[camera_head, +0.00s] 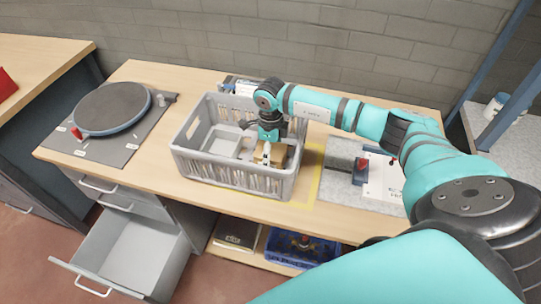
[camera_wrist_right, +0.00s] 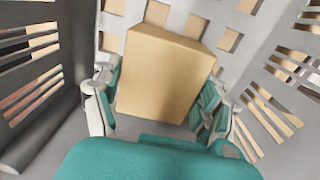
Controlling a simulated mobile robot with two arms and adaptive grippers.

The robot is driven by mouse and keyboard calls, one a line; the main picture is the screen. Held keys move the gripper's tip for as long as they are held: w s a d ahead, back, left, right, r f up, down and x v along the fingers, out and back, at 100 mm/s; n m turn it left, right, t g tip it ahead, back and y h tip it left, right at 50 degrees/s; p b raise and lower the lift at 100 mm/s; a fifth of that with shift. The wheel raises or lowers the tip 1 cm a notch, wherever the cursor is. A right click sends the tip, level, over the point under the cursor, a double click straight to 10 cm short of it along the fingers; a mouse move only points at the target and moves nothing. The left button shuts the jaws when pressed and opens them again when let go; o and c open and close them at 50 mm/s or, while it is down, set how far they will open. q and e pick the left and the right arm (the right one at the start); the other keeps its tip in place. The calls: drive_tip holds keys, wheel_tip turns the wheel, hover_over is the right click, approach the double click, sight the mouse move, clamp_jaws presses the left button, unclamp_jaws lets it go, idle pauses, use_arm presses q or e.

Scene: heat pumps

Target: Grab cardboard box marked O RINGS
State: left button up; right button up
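A plain tan cardboard box (camera_wrist_right: 165,75) stands inside the grey plastic crate (camera_head: 215,178) on the wooden workbench. No O RINGS marking is readable on the faces I see. My right gripper (camera_head: 266,152) reaches down into the crate at the box. In the wrist view, the fingers of my right gripper (camera_wrist_right: 161,98) stand on both sides of the box, very close to it. I cannot tell if both pads press on it. In the head view the box (camera_head: 290,156) is partly hidden behind the gripper. My left gripper is not in view.
The slatted crate walls (camera_wrist_right: 265,105) stand close around the gripper. A round dark turntable (camera_head: 112,107) is on the left of the bench. A grey mat with a white plate (camera_head: 385,180) lies to the right. An open drawer (camera_head: 130,250) juts out below. A blue bin (camera_head: 300,247) is on the lower shelf.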

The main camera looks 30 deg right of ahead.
drive_tip(key=c, duration=0.8)
drive_tip(key=shift+o, duration=0.2)
drive_tip(key=shift+r, duration=0.1)
